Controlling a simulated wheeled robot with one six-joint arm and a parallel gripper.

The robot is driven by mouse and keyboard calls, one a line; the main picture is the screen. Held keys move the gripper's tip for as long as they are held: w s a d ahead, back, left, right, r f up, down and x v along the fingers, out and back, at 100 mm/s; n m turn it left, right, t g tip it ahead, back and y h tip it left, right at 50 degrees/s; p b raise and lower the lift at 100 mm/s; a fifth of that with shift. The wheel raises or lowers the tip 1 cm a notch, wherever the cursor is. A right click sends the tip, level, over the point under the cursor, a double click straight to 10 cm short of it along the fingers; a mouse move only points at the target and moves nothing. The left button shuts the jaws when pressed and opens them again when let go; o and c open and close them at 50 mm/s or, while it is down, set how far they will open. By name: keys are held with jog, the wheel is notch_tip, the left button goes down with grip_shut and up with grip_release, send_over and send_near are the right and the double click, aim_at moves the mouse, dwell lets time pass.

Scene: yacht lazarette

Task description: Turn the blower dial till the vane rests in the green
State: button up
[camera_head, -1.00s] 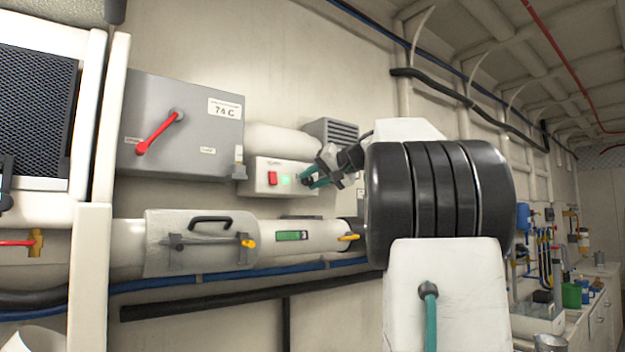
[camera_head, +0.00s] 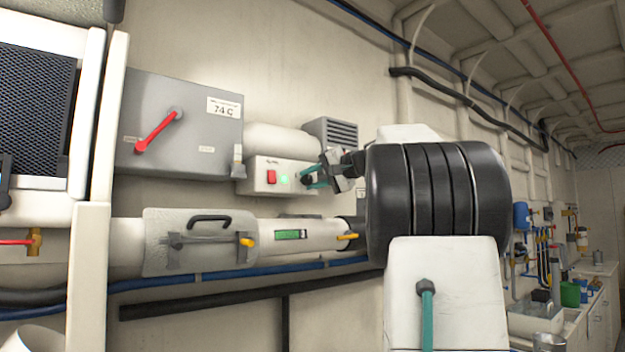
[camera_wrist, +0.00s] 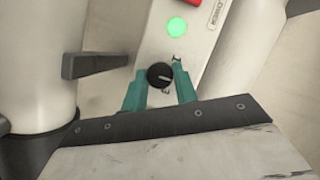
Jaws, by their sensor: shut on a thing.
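The blower dial (camera_wrist: 160,75) is a round black knob with a pale pointer line, on a white control box (camera_head: 255,176). My gripper (camera_wrist: 159,72) has its teal fingers on either side of the dial, shut on it. On the pale duct below, a small window (camera_head: 290,234) shows green. The vane is too small to tell apart there.
The box carries a red switch (camera_head: 271,177) and a lit green lamp (camera_wrist: 176,26). A grey cabinet with a red lever (camera_head: 158,131) is at the left. In the wrist view, a dark handle (camera_wrist: 95,65) sticks out left of my fingers.

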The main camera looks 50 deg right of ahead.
jog(key=o, duration=1)
jog(key=shift+c, duration=0.2)
jog(key=v, duration=0.7)
jog(key=shift+s, duration=0.4)
